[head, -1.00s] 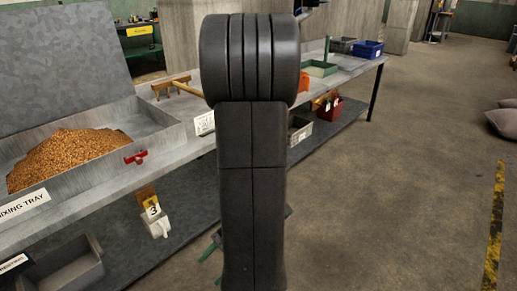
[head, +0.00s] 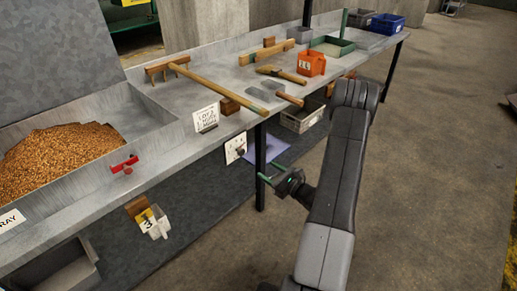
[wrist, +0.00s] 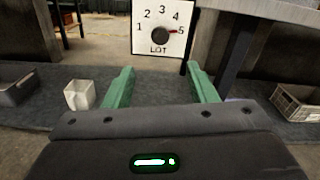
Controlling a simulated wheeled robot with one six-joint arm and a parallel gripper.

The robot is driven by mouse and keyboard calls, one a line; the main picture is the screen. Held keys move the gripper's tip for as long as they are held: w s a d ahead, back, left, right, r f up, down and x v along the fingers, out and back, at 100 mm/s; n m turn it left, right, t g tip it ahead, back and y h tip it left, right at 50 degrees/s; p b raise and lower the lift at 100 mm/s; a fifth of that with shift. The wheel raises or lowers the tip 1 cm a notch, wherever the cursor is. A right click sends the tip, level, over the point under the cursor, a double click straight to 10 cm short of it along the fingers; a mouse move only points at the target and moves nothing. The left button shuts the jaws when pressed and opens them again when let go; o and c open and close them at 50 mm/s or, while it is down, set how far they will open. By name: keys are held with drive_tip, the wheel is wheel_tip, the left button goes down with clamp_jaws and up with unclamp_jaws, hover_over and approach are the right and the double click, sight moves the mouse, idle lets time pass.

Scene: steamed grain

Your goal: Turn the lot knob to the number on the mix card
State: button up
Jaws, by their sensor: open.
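The lot dial (wrist: 145,45) is a white plate numbered 1 to 5 above the word LOT. Its dark round knob (wrist: 160,36) has a red pointer aimed right, at 5. In the head view the dial plate (head: 236,147) hangs below the bench's front edge. The white mix card (head: 206,117) stands on the bench above it; its small print seems to read LOT 2. My gripper (head: 271,172) has green fingers and is right of the dial. In the wrist view my gripper (wrist: 160,70) is open and empty, its fingertips apart from the knob and lower in the picture.
A bench leg (head: 260,165) stands beside the dial. The mixing tray (head: 165,118) with grain is at left, and a scoop with a yellow 3 tag (head: 147,222) hangs below it. A wooden rake (head: 200,85) and an orange container (head: 311,63) lie on the bench.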

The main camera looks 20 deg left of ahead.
sight(242, 153)
drive_tip(key=x, duration=1.3)
drive_tip(key=shift+w+a, duration=0.15)
drive_tip(key=shift+a, duration=0.2)
drive_tip(key=shift+r, duration=0.1)
drive_tip(key=c, duration=1)
drive_tip(key=shift+o, duration=0.2)
drive_tip(key=shift+b, duration=0.6)
